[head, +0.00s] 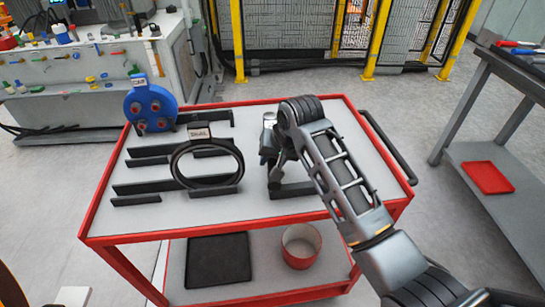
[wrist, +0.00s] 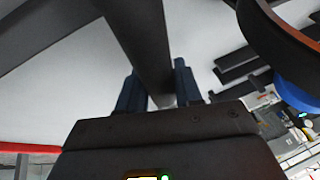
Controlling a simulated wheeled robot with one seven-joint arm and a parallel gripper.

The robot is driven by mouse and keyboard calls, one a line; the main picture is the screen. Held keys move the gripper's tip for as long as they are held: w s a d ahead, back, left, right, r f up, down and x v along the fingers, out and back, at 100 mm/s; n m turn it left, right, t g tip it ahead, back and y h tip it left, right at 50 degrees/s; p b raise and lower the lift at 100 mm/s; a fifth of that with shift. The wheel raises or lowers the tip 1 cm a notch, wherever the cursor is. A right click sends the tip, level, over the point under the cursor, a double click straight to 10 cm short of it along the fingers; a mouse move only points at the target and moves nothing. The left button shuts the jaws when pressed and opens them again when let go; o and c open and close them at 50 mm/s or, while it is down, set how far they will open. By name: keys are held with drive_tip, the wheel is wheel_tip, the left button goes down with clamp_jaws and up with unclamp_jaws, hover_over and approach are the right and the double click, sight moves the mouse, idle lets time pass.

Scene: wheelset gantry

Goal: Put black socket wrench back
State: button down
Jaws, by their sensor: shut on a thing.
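My gripper (wrist: 160,90) is shut on a long dark bar, the black socket wrench (wrist: 143,40), which runs up between its two blue-grey fingers in the wrist view. In the head view my gripper (head: 270,150) is over the right half of the red-edged cart top (head: 240,205), partly hidden behind my arm. A dark rest (head: 290,189) lies just below it in the picture; I cannot tell whether the wrench touches it. The wrench is hard to make out in the head view.
A black ring (head: 207,183) with a label and a blue reel (head: 150,107) stand among several dark rest strips (head: 150,188) on the cart's left. A red-rimmed bowl (head: 301,245) and a black tray (head: 219,260) are on the lower shelf. A grey bench (head: 500,75) is at right.

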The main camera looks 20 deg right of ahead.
drive_tip(key=shift+f, duration=0.2)
drive_tip(key=c, duration=0.7)
unclamp_jaws()
drive_tip(key=shift+f, duration=0.1)
